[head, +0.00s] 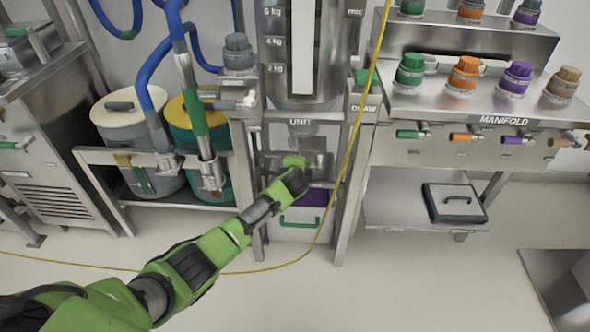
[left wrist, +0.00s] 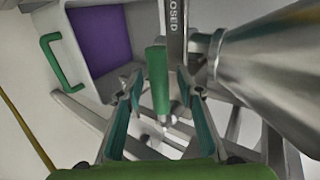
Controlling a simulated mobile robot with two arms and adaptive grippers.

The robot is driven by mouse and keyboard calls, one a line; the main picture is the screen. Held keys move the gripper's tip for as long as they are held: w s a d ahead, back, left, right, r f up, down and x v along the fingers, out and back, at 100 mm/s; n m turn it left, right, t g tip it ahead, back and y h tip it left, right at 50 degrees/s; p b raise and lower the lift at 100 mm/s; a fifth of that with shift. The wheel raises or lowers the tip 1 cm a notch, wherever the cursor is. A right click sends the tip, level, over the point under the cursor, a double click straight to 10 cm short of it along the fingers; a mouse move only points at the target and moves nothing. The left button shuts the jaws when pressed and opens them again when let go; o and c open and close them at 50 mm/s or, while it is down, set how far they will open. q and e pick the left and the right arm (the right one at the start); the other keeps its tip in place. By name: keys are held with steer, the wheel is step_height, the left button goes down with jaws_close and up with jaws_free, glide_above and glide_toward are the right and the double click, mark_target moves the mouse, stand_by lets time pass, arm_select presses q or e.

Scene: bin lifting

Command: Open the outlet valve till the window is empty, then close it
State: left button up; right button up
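The steel tank (head: 335,85) stands at the centre of the head view, with kg marks beside its tall window (head: 303,45). The visible part of the window looks plain pale. In the left wrist view the outlet valve's green handle (left wrist: 158,80) stands between the fingers of my left gripper (left wrist: 161,110). The fingers are apart, with a gap on each side of the handle. A metal plate beside it reads "CLOSED" in part. In the head view my left gripper (head: 293,172) is below the tank and hides most of the valve. My right gripper is not in view.
A white bin (head: 290,232) with a green handle and purple inside sits under the tank. A yellow cable (head: 345,165) hangs in front of the frame. Drums with blue hoses stand left; the manifold (head: 500,121) is right.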

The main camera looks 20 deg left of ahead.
arm_select(q)
steer(key=v, duration=1.1)
steer(key=shift+s, duration=0.15)
steer(key=shift+d+r, duration=0.1)
